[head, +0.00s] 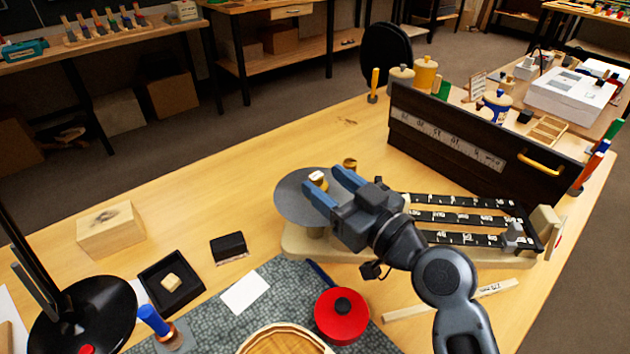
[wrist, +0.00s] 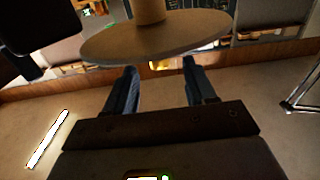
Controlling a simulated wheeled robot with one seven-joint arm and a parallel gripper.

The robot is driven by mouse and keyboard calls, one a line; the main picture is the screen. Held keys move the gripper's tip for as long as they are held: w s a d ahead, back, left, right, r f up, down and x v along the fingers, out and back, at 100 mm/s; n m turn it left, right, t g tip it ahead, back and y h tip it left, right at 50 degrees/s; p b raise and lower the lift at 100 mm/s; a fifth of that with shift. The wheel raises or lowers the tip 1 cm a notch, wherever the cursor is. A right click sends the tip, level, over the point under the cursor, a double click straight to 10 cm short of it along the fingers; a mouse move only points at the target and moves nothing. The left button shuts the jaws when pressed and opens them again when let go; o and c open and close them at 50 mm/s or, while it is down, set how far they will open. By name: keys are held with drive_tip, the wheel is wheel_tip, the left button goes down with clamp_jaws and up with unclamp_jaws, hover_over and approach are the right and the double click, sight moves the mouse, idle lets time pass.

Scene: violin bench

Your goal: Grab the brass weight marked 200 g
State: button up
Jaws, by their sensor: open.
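A small brass weight (head: 317,178) stands on the round grey pan (head: 290,205) of the balance. My gripper (head: 322,181) is open, its two blue fingers reaching over the pan with the tips close to this weight. A second brass piece (head: 350,163) shows just beyond the far finger; I cannot tell whether it is on the pan or behind it. In the wrist view, a brass shape (wrist: 160,64) shows between the open fingers, at the edge of the pan (wrist: 120,42). No gram marking is legible on either brass piece.
The balance's black marked beams (head: 455,218) extend right of my gripper. A dark wooden box front (head: 440,125) stands behind them. A red lidded pot (head: 341,316) sits in front on the mat. The bench left of the pan is clear up to a wooden block (head: 110,230).

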sight(312, 173)
drive_tip(key=p+x, duration=0.1)
drive_tip(key=x, duration=0.3)
drive_tip(key=shift+w+a+p, duration=0.15)
drive_tip(key=shift+p, duration=0.25)
drive_tip(key=shift+w+a+f, duration=0.1)
drive_tip(key=shift+w+a, duration=0.15)
drive_tip(key=shift+w, duration=0.2)
drive_tip(key=shift+c, duration=0.5)
clamp_jaws()
